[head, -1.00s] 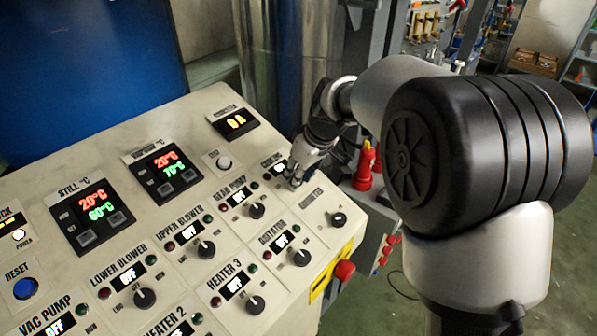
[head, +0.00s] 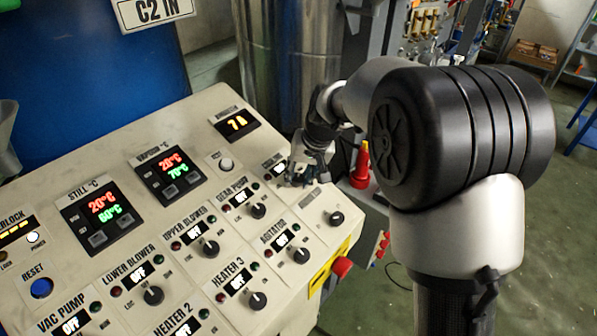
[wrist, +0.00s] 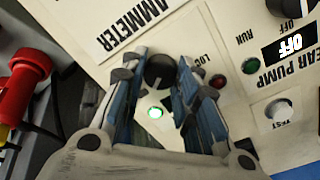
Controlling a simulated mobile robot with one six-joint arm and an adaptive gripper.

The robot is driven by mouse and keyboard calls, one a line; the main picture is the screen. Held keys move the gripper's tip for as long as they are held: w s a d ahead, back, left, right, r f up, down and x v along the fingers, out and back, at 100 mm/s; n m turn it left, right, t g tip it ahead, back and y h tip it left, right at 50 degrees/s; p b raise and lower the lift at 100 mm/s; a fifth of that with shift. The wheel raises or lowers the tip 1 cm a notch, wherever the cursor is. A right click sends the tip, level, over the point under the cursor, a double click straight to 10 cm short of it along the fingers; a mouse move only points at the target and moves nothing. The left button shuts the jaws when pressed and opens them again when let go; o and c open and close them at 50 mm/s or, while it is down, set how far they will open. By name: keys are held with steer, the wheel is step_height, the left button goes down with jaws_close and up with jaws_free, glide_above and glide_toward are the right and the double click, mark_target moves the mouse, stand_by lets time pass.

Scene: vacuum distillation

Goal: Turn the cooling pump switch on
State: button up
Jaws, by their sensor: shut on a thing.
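The cooling pump switch is a black rotary knob (wrist: 158,70) on the sloped control panel (head: 120,137). In the wrist view it sits between my two fingertips. My gripper (head: 297,178) is down at the panel's upper right and is shut on the knob. It also shows in the wrist view (wrist: 162,64). The small cooling display (head: 279,169) is partly hidden by my gripper in the head view.
The ammeter display (head: 237,123) reads 7A. The gear pump knob (head: 259,211), agitator knob (head: 301,256) and another knob (head: 336,218) are close by. A red emergency button (head: 342,267) is on the panel's right side.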

stand_by(0.4)
steer(key=o, duration=1.1)
steer(key=shift+c, duration=0.2)
steer(key=shift+r, duration=0.1)
steer(key=v, duration=1.2)
